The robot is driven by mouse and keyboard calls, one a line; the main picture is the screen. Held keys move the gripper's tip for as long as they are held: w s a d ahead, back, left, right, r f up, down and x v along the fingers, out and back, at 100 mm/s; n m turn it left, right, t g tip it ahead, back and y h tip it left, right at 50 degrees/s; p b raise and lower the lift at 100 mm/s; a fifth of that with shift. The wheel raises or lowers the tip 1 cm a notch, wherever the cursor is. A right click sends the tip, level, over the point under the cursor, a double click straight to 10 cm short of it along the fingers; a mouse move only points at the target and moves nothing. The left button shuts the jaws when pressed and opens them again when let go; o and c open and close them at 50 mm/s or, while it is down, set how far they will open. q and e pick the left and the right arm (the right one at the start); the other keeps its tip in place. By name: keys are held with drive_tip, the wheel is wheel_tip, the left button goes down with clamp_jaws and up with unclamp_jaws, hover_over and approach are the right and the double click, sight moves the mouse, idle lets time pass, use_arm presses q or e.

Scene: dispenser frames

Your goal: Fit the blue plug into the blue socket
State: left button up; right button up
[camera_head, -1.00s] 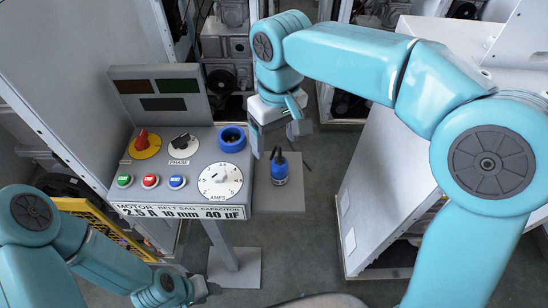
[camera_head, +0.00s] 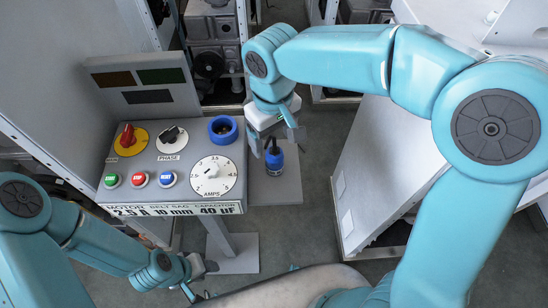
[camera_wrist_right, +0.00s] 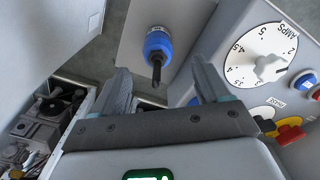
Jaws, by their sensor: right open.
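The blue plug (camera_head: 274,158) stands on a grey plate at the right of the control panel, its dark cord end up. It also shows in the right wrist view (camera_wrist_right: 158,43). The blue socket (camera_head: 223,130) is a blue ring with a dark inside at the panel's upper right corner. My right gripper (camera_head: 276,138) is open and empty, close to the plug. In the right wrist view the plug shows beyond and between the two open fingers (camera_wrist_right: 163,85); contact does not show. My left gripper (camera_head: 200,274) is low, in front of the panel, away from both; its jaws are unclear.
The grey panel carries a red knob (camera_head: 127,136), a black phase knob (camera_head: 170,134), an amps dial (camera_head: 213,175) and several push buttons. The grey plate (camera_head: 287,190) has bare room around the plug. A white cabinet (camera_head: 375,190) stands at the right.

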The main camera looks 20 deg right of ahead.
sight(274, 148)
drive_tip(key=shift+d+f, duration=0.1)
drive_tip(key=shift+f, duration=0.2)
wheel_tip(274, 148, down, 5)
drive_tip(key=shift+d+r+p, duration=0.1)
drive_tip(key=shift+p, duration=0.3)
drive_tip(key=c, duration=1.2)
drive_tip(key=shift+r, duration=0.1)
